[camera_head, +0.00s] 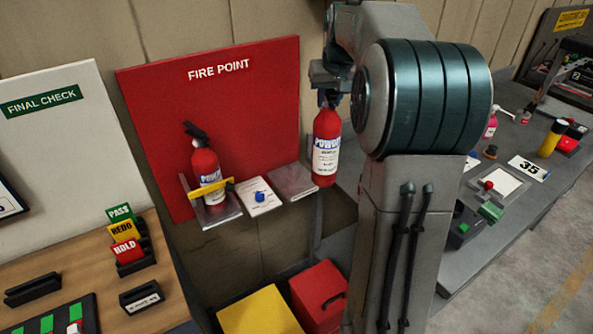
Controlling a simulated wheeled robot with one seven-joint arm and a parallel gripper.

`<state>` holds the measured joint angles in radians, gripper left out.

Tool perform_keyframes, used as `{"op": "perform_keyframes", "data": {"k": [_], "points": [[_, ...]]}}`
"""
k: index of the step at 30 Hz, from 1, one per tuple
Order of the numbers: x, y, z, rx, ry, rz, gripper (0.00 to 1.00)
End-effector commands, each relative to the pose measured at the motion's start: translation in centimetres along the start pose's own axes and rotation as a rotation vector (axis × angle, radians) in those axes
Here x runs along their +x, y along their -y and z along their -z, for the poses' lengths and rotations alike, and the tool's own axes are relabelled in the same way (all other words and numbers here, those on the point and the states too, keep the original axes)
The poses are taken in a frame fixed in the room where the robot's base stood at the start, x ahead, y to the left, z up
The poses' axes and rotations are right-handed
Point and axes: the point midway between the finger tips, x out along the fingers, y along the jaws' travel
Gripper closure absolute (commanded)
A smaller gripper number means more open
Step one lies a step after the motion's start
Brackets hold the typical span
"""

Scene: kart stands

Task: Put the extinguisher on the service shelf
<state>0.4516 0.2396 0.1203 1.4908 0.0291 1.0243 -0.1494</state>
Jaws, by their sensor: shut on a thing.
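A red extinguisher (327,150) with a white label hangs upright from my gripper (328,95), to the right of the red fire point board. My gripper is shut on its top; the fingertips are partly hidden by my own arm. A second red extinguisher (206,176) stands in a clear bracket with a yellow strap on the fire point board (223,107). No surface is labelled service shelf. A grey bench (461,262) at the right is partly hidden behind my arm.
An empty clear bracket (293,181) and a white card with a blue knob (258,198) are on the board. Below are a yellow box (258,312) and a red box (318,292). The grey bench carries a "35" plate (529,168), a yellow can (551,138) and several small items.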

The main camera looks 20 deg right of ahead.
Motion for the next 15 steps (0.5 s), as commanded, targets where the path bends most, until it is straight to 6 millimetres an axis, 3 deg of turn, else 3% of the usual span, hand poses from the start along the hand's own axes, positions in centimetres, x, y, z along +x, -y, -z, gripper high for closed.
{"op": "perform_keyframes", "data": {"k": [5, 15], "points": [[0.3, 0.6, 1.1, -0.004, -0.002, 0.002, 1.0], [5.4, 3.6, 4.4, -0.005, -0.002, 0.003, 1.0]]}}
